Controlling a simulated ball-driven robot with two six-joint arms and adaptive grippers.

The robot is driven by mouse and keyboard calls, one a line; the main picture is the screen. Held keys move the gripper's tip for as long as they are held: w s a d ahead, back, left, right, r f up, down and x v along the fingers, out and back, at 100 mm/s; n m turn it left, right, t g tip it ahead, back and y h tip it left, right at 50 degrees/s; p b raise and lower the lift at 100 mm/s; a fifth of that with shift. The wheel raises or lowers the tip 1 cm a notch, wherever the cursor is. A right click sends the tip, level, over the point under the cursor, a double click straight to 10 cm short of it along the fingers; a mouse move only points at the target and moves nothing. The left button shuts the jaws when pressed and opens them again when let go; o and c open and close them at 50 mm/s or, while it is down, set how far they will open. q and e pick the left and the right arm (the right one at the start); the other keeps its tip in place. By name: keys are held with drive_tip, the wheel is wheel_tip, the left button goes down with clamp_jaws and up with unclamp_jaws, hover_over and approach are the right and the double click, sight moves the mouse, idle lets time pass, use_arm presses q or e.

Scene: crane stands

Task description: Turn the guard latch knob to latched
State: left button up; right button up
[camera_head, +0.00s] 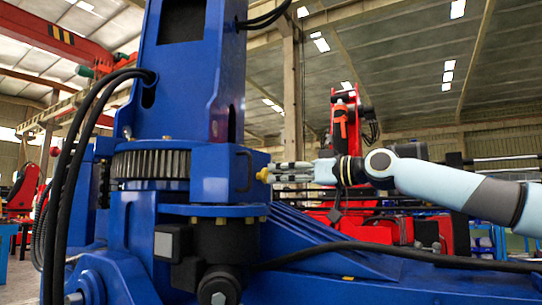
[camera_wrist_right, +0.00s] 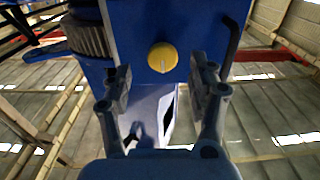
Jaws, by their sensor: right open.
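The guard latch knob (camera_wrist_right: 162,57) is a round yellow knob on a blue face of the crane stand. In the right wrist view it lies between and just beyond my open fingers. In the head view the knob (camera_head: 263,175) shows as a small yellow piece on the right side of the blue housing (camera_head: 213,172). My right gripper (camera_head: 275,172) reaches it from the right, its fingertips close to the knob. In the right wrist view my right gripper (camera_wrist_right: 160,88) is open and empty. I cannot tell whether a finger touches the knob. My left gripper is not in view.
A dark handle bar (camera_wrist_right: 233,38) stands right of the knob, near one finger. A toothed ring (camera_head: 150,164) sits left of the housing. Black hoses (camera_head: 75,160) loop down at the left, and another hose (camera_head: 400,248) crosses the blue beam below my right arm.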

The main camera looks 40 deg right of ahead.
sight(263, 175)
use_arm(q)
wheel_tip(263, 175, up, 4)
drive_tip(key=p, duration=0.2)
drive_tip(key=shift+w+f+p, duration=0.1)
drive_tip(key=shift+p, duration=0.25)
use_arm(e)
drive_tip(key=x, duration=0.4)
drive_tip(key=shift+a, duration=0.15)
drive_tip(key=shift+c, duration=0.4)
drive_tip(key=c, duration=1.1)
